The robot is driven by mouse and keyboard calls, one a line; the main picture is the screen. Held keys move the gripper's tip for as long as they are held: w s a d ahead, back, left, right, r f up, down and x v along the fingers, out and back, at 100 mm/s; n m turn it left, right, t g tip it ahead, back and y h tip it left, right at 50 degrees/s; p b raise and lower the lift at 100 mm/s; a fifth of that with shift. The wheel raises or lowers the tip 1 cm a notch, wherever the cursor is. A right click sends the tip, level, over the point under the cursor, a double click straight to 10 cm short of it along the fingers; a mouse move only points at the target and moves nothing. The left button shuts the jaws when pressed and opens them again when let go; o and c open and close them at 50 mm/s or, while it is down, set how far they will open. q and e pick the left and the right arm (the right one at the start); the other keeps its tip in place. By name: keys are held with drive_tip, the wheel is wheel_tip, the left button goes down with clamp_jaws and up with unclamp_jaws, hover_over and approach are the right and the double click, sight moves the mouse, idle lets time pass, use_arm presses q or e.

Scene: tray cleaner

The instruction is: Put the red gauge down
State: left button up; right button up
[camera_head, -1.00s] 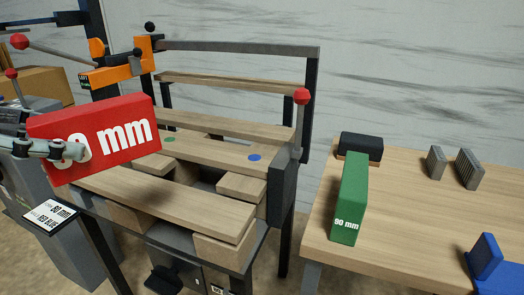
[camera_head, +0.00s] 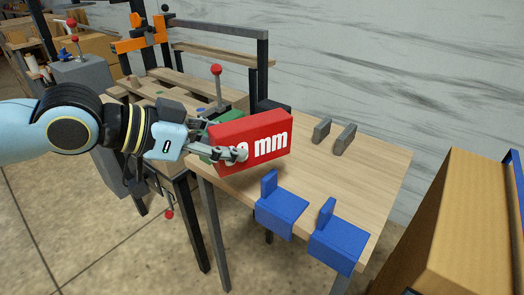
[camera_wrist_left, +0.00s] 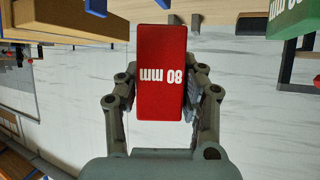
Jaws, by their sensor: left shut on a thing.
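The red gauge (camera_head: 262,138), a block marked with white "mm" lettering, is held in the air over the left part of the wooden side table (camera_head: 375,170). My left gripper (camera_head: 236,150) is shut on it. In the left wrist view the red gauge (camera_wrist_left: 160,85) sits between the two fingers of my left gripper (camera_wrist_left: 160,100), its "80 mm" text upside down. The gripper's fingers hide part of the label in the head view. My right gripper is not in view.
A green block (camera_head: 225,122) is partly hidden behind the red gauge. Two grey upright plates (camera_head: 333,138) stand at the table's back. Two blue brackets (camera_head: 285,208) sit at its front edge. Bare wood lies between them. A cardboard box (camera_head: 475,225) is at the right.

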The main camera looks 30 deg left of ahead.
use_arm(q)
drive_tip(key=w+a+f+b, duration=0.2)
drive_tip(key=w, duration=0.1)
drive_tip(key=w+a+f+b, duration=0.2)
drive_tip(key=w, duration=0.1)
drive_tip(key=w+a+f+b, duration=0.2)
drive_tip(key=w+f, duration=0.1)
drive_tip(key=shift+w+f+b, duration=0.1)
drive_tip(key=shift+w+b, duration=0.2)
drive_tip(key=shift+w, duration=0.1)
drive_tip(key=shift+f+b, duration=0.45)
drive_tip(key=shift+f, duration=1.5)
drive_tip(key=shift+f, duration=0.15)
drive_tip(key=o, duration=1.1)
drive_tip(key=shift+o, duration=0.2)
